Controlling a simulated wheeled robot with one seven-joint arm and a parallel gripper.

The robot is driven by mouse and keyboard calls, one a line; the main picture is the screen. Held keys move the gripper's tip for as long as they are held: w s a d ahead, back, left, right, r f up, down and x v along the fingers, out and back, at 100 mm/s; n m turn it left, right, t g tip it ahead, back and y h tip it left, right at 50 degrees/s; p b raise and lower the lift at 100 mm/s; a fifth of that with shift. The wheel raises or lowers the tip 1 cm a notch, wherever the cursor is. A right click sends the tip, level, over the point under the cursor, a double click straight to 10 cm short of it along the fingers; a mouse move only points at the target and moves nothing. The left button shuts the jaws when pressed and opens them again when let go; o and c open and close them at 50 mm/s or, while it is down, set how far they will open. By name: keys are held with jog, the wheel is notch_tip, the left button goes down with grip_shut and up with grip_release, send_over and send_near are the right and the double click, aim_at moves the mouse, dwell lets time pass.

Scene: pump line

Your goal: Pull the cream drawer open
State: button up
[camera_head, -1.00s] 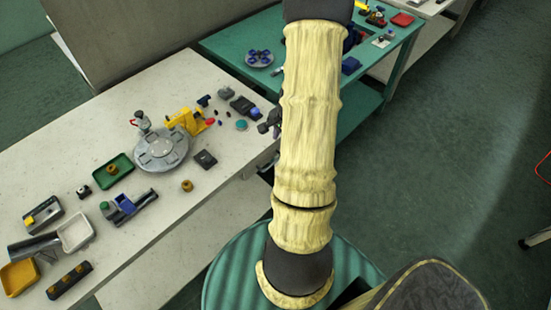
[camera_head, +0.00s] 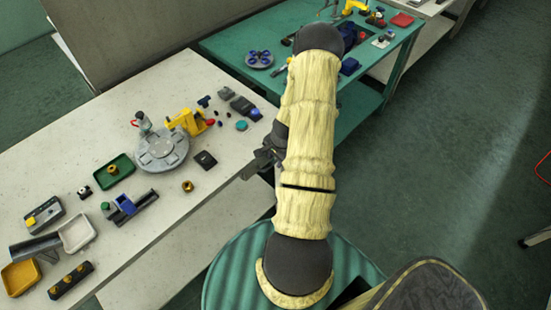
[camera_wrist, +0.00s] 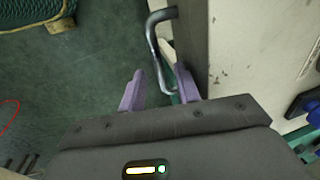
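In the wrist view, a bent grey metal bar handle (camera_wrist: 153,45) stands out from the shaded cream front (camera_wrist: 194,40), which I take to be the cream drawer. My gripper (camera_wrist: 158,76) has its two purple fingers apart. The handle's bar lies between them, with the right finger on the side towards the cream front. I cannot tell whether either finger touches the bar. In the head view my gripper (camera_head: 256,163) is at the front edge of the pale bench, partly hidden by my arm. The drawer front is hidden there.
The pale bench top (camera_head: 160,215) holds a grey round fixture (camera_head: 162,150), a green tray (camera_head: 114,171) and several small parts near the gripper. A green table (camera_head: 245,55) stands behind. The floor to the right is mostly clear.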

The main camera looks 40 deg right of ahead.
jog(key=shift+f, duration=0.25)
grip_shut()
jog(key=shift+s, duration=0.1)
